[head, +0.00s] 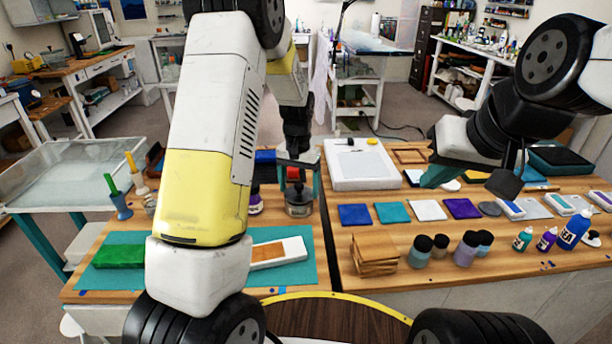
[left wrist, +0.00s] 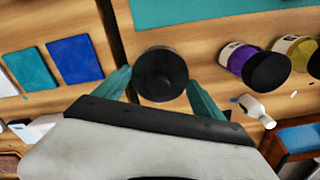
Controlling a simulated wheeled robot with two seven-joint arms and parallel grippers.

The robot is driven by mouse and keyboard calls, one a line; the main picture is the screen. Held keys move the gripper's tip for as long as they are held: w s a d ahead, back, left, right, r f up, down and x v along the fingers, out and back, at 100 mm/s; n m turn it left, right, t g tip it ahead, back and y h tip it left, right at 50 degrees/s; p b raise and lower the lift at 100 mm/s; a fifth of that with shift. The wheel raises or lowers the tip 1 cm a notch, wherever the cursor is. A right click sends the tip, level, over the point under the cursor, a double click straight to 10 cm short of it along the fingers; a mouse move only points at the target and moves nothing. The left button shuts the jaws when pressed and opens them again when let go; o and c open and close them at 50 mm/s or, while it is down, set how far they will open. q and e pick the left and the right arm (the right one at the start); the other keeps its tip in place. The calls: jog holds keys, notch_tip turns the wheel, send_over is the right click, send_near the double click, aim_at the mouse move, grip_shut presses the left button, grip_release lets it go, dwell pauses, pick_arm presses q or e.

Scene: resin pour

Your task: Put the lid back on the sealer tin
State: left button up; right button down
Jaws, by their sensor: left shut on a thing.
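My left gripper (head: 298,182) reaches down at the right end of the left table. Its two teal fingers stand on either side of a dark round lid (left wrist: 160,73), shut on it. In the head view the sealer tin (head: 299,208), a short grey metallic can, stands upright directly below the fingers. Whether the lid touches the tin's rim I cannot tell. In the left wrist view the dark round shape hides what is beneath it. My right gripper (head: 439,174) hangs over the right table, away from the tin; its finger gap is not clear.
Left table: a teal mat (head: 292,272) and a green block (head: 119,255). Right table: coloured tiles (head: 355,214), a white framed board (head: 361,163), dark-capped jars (head: 466,247), wooden frames (head: 374,255) and bottles (head: 573,229). A seam separates the tables just right of the tin.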

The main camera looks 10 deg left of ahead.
pick_arm(q)
jog(key=shift+f, duration=0.15)
dwell(0.5)
jog(key=o, duration=1.3)
jog(key=shift+r, duration=3.5)
grip_shut()
